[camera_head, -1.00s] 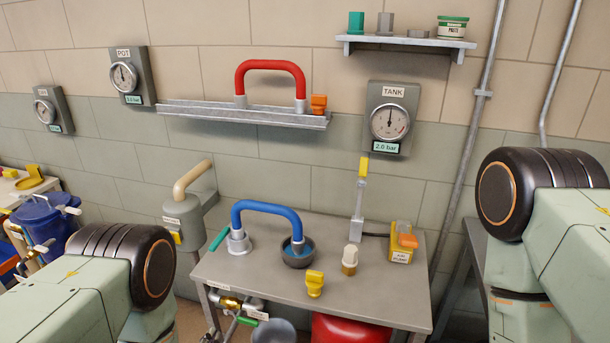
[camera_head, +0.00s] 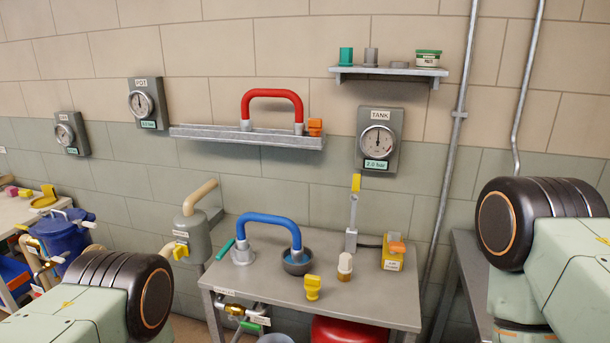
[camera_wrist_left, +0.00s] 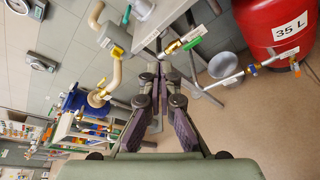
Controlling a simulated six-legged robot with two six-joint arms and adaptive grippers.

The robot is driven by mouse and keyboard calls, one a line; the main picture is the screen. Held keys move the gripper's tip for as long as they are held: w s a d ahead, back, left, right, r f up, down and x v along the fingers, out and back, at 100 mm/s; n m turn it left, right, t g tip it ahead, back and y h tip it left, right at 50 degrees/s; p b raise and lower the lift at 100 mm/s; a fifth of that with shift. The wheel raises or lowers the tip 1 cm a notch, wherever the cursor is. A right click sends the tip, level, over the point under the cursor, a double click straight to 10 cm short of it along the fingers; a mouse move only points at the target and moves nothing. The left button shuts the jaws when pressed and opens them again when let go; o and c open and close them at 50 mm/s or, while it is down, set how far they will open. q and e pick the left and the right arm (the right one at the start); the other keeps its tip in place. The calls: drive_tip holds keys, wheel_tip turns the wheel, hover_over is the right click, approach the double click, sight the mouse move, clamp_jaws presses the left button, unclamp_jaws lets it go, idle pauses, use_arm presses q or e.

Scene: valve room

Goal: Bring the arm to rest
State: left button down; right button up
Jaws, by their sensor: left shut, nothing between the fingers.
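My left gripper (camera_wrist_left: 160,78) shows in the left wrist view, with its dark fingers shut and empty. It points out over the floor, clear of the workbench and the pipes. In the head view my left arm (camera_head: 105,300) shows as a pale green link and a black joint at the lower left. My right arm (camera_head: 550,250) shows likewise at the right edge. Neither gripper shows in the head view, and my right gripper is in no view.
A red tank (camera_wrist_left: 275,30) stands beside the open floor (camera_wrist_left: 255,120).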

use_arm(q)
drive_tip(key=s+a+f+m+g, duration=0.1)
drive_tip(key=s+f+m+g, duration=0.25)
drive_tip(key=s+m, duration=0.35)
drive_tip(key=s+a+f+m+g, duration=0.2)
drive_tip(key=s+m+g, duration=0.3)
drive_tip(key=s+m, duration=0.15)
drive_tip(key=s+r+m+g, duration=0.3)
drive_tip(key=s+m+g, duration=0.3)
drive_tip(key=s+m, duration=0.85)
wheel_tip(320, 180, down, 22)
drive_tip(key=s+n+b, duration=0.1)
drive_tip(key=s+b, duration=0.1)
drive_tip(key=b, duration=2)
drive_tip(key=shift+s+d+n+g+y, duration=0.15)
drive_tip(key=shift+s+n+g+y, duration=0.15)
drive_tip(key=shift+s+n+g, duration=0.1)
use_arm(e)
wheel_tip(320, 180, down, 22)
drive_tip(key=shift+w+a, duration=0.2)
drive_tip(key=shift+w, duration=0.2)
use_arm(q)
drive_tip(key=shift+f, duration=0.1)
